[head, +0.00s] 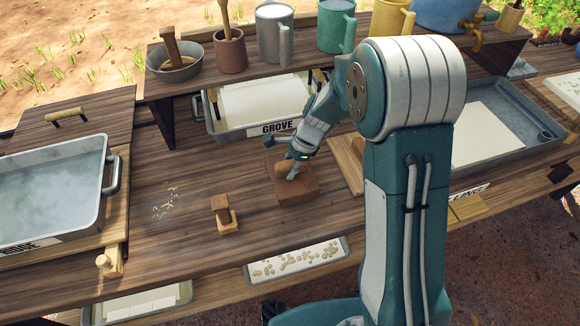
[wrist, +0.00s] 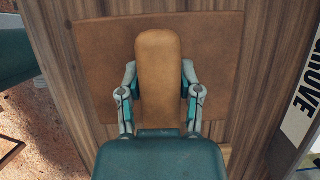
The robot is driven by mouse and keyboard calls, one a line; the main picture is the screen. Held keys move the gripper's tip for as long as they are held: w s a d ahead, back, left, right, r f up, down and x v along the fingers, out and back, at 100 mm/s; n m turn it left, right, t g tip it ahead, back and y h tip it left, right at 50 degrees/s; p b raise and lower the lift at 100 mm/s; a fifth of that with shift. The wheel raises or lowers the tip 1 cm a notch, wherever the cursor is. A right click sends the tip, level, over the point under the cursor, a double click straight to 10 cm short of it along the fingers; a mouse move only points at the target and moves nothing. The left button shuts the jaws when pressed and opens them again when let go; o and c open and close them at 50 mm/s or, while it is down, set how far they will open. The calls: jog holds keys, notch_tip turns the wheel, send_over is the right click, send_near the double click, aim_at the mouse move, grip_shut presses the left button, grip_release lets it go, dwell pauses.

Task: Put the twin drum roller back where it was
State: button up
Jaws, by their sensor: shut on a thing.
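My gripper (wrist: 160,104) is shut on a tan, round-ended wooden handle (wrist: 158,55), one finger on each side. The handle lies over a flat brown rectangular slab (wrist: 215,55). In the head view, my gripper (head: 290,171) is at the slab (head: 296,191) on the middle of the bench, with part of the handle (head: 277,168) showing beside it. I see no drums on the held thing, so I cannot tell whether it is the twin drum roller. A small wooden piece with an upright dark grip (head: 223,214) stands apart to the left.
Metal trays stand at left (head: 107,150), at the back under the GROVE label (head: 279,128) and at right (head: 545,138). A raised shelf (head: 160,92) carries mugs and bowls. A pale wooden piece (head: 105,263) is at the left tray's corner. The bench between left tray and slab is mostly clear.

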jog(key=o, duration=1)
jog(key=shift+s+f, duration=0.3)
jog(key=shift+f, duration=0.35)
jog(key=shift+c, duration=0.2)
jog(key=shift+o, duration=0.2)
jog(key=shift+w+a+f, duration=0.1)
jog(key=shift+w, duration=0.05)
jog(key=shift+w, duration=0.1)
